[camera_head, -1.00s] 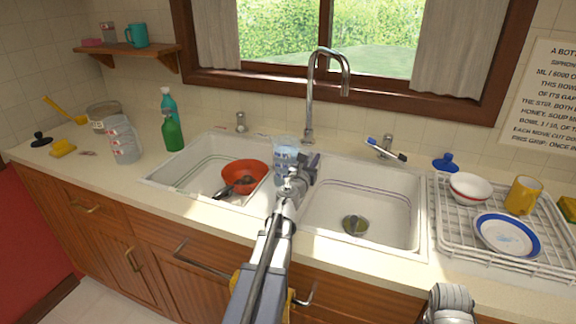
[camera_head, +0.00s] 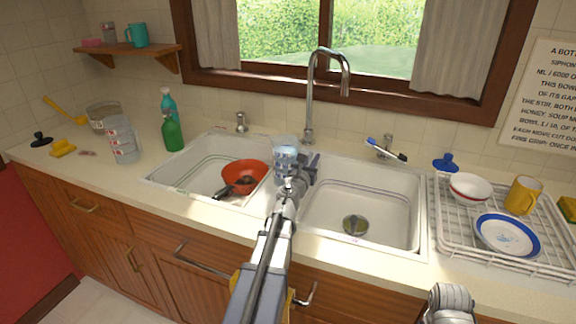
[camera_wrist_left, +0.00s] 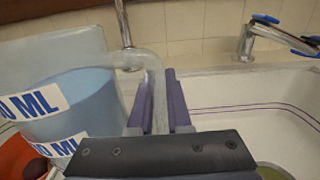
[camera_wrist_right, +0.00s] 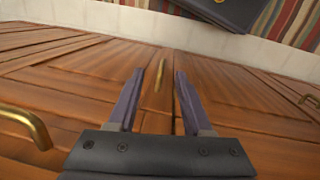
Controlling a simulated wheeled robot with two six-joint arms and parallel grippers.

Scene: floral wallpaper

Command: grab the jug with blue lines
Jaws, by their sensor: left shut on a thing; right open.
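The clear jug with blue lines (camera_head: 285,158) is in front of the tap, over the divider between the two basins. In the left wrist view the jug (camera_wrist_left: 95,100) shows blue ML lettering, and its handle comes between the fingers. My left gripper (camera_head: 308,168) is shut on that handle; the fingers show in the left wrist view (camera_wrist_left: 161,100). The arm partly hides the jug's lower part. My right gripper (camera_wrist_right: 158,85) is open and empty in front of the wooden cabinet doors. Its fingers are out of the head view.
A second jug with reddish marks (camera_head: 123,140) stands on the left counter near green bottles (camera_head: 172,130). The left basin holds a red bowl (camera_head: 245,175). The tap (camera_head: 310,100) rises behind the held jug. A dish rack (camera_head: 450,240) with dishes is at right.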

